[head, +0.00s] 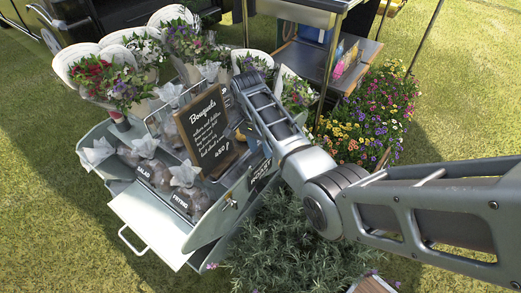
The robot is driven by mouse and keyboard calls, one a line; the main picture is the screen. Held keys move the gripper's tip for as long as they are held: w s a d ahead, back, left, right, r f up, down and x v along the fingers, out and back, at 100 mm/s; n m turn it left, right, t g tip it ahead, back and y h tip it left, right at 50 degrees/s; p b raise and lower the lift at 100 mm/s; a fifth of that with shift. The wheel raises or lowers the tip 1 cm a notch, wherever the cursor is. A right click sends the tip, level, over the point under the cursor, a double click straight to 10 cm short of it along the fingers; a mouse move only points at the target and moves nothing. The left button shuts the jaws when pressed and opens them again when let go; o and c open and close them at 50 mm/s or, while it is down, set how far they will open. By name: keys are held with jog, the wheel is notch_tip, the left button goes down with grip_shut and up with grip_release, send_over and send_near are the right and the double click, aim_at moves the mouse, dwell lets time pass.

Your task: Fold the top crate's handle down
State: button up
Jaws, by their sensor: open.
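A pale metal crate (100,133) stands at the left centre, holding wrapped bags and a chalkboard sign. A thin white wire handle (133,243) sticks out from a pale flat panel (150,222) at the lower front. I cannot tell whether this handle belongs to the top crate, and no other handle is clear. My arm reaches in from the right, and its forearm passes over the crate's right side. My gripper is not clearly visible; its jaws are hidden around the far end of the forearm, by the sign and bouquets.
The chalkboard sign (207,130) stands upright among the bags (188,190). Bouquets in white paper (95,78) stand behind. A leafy green plant (285,245) fills the space in front, and colourful flowers (365,120) stand behind my arm. Open grass (50,230) lies left.

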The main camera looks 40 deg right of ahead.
jog(key=shift+f, duration=0.25)
grip_shut()
dwell(0.3)
